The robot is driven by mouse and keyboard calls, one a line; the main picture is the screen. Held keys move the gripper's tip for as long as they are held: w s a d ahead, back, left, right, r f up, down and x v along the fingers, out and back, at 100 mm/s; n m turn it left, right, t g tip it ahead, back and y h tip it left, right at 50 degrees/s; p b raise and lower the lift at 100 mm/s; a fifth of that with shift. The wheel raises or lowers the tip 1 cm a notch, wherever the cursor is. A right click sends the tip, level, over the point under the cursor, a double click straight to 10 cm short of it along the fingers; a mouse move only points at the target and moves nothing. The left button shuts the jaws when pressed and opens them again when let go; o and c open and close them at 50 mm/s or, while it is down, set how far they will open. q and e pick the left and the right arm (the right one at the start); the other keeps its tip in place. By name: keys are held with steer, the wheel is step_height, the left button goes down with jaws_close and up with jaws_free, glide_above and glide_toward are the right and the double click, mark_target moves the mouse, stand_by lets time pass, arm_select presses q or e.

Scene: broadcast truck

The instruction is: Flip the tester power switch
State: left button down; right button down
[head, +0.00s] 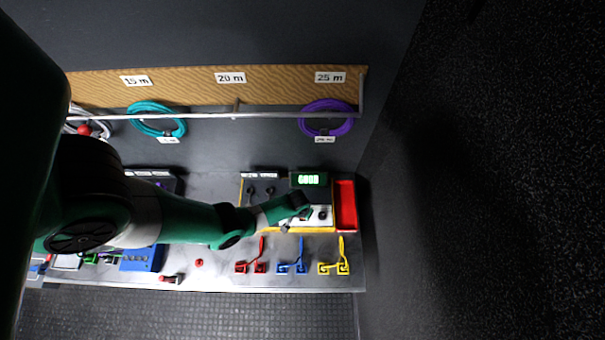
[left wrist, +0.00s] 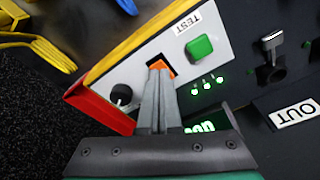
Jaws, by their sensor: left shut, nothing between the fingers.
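The tester (head: 321,227) is a yellow-edged unit with a white panel (left wrist: 215,45), near the right end of the bench. In the left wrist view its orange power switch (left wrist: 157,64) sits between a black knob (left wrist: 121,94) and a green TEST button (left wrist: 199,47). My left gripper (left wrist: 158,66) is shut with nothing between its fingers; its tips are at the orange switch and cover part of it. I cannot tell whether they touch it. In the head view this gripper (head: 305,214) is over the panel. My right gripper is not in view.
The tester's green display (head: 309,180) is lit, and several green lights (left wrist: 208,86) glow. A red tray (head: 345,205) adjoins its right side. A metal connector (left wrist: 272,45) stands beside the panel. Cable coils (head: 327,118) hang behind.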

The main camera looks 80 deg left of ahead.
arm_select(q)
steer(key=shift+f, duration=0.2)
steer(key=shift+r, duration=0.1)
step_height(320, 180, up, 7)
steer(key=p, duration=0.6)
steer(key=shift+p, duration=0.3)
